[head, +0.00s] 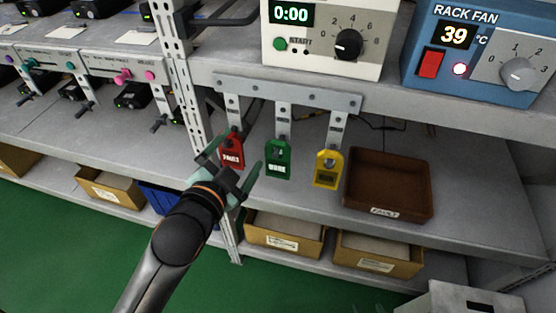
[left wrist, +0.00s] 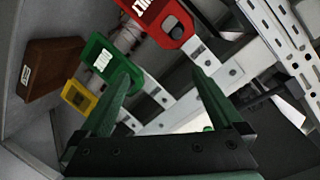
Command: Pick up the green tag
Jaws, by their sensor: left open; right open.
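The green tag (head: 278,160) hangs from the middle hook of a grey rail (head: 290,92), between a red tag (head: 232,152) and a yellow tag (head: 328,168). In the left wrist view the green tag (left wrist: 98,60) is behind the left finger's tip, with the red tag (left wrist: 160,20) above and the yellow tag (left wrist: 78,96) below. My left gripper (head: 237,154) is open and empty, in front of the red tag and left of the green one; its fingers show in the left wrist view (left wrist: 158,72). My right gripper (head: 367,307) barely shows at the bottom edge, its fingertips apart.
A brown tray (head: 390,211) stands on the shelf right of the yellow tag. A white timer box (head: 322,62) and a blue rack fan box (head: 425,75) sit above. A white perforated post (head: 186,100) rises left of the tags. Cardboard boxes (head: 285,253) fill the lower shelf.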

